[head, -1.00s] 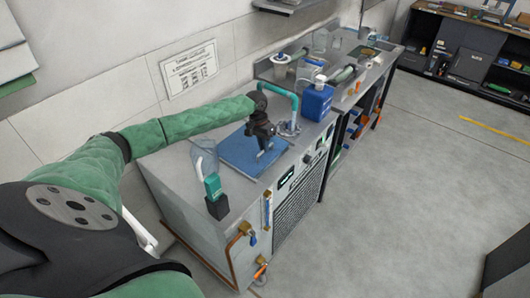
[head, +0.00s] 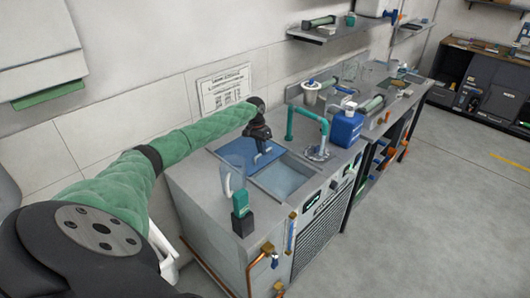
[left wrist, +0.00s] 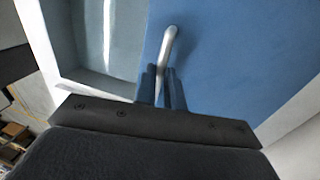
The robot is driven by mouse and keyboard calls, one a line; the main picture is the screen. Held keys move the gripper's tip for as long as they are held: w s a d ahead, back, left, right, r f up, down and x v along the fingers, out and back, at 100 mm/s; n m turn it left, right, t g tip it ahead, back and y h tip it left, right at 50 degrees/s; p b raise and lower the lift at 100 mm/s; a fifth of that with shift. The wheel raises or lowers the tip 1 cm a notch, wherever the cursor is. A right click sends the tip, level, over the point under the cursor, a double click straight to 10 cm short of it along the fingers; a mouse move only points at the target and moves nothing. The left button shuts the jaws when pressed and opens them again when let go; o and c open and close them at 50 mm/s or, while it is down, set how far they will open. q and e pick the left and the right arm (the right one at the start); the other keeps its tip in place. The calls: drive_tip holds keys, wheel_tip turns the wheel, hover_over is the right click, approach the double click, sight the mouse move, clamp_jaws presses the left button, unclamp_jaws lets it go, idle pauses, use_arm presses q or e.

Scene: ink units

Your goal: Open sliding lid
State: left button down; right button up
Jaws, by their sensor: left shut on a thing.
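The blue sliding lid (head: 238,151) lies on top of the metal unit (head: 210,192) and covers the back-left part of a basin (head: 283,177). The front-right part of the basin is uncovered. My left gripper (head: 262,147) is at the lid, near its edge by the basin opening. In the left wrist view, its two fingers (left wrist: 162,88) are shut on the lid's silver handle (left wrist: 168,45). The blue lid (left wrist: 240,60) fills the right of that view, and the open basin (left wrist: 95,40) shows on the left. My right gripper is not in view.
A clear jug (head: 232,174) and a green-and-black bottle (head: 241,213) stand at the unit's front left. A green bent pipe (head: 305,122) and a blue canister (head: 345,127) stand right of the basin. A wall is behind.

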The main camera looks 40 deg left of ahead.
use_arm(q)
drive_tip(key=c, duration=1.5)
unclamp_jaws()
drive_tip(key=shift+r, duration=0.1)
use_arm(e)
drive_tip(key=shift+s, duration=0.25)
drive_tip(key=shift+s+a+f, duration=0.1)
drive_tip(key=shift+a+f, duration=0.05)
